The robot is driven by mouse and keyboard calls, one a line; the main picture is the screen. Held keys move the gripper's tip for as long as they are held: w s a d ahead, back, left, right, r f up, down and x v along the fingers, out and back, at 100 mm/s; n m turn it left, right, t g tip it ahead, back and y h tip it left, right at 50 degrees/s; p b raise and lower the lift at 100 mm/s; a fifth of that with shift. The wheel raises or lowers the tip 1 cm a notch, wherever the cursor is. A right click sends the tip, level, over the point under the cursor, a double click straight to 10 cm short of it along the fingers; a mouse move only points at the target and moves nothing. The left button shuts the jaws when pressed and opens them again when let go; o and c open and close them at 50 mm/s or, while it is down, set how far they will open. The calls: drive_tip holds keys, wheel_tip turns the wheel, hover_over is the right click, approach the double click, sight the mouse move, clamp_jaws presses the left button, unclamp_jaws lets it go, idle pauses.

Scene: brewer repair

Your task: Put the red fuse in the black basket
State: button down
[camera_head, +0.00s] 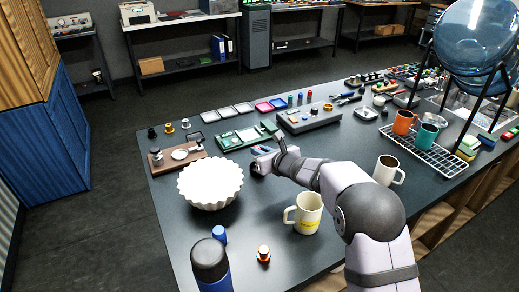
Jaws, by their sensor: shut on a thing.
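My gripper (262,163) is low over the middle of the dark table, just right of the white fluted bowl (210,184). Its jaws are small here and partly hidden by my own wrist. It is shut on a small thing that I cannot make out. I cannot pick out a black basket with certainty.
Behind my gripper lie a green circuit board (243,136) and a grey device (308,118). A yellow-marked mug (306,213), a dark bottle (211,265) and a copper-coloured knob (263,254) stand in front. A white mug (388,171) and a wire rack (448,160) are right.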

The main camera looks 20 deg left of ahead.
drive_tip(key=shift+f+b, duration=1)
drive_tip(key=shift+f, duration=0.8)
drive_tip(key=c, duration=1.7)
unclamp_jaws()
drive_tip(key=shift+r, duration=0.1)
wheel_tip(320, 180, up, 7)
drive_tip(key=p, duration=0.4)
drive_tip(key=shift+p, duration=0.35)
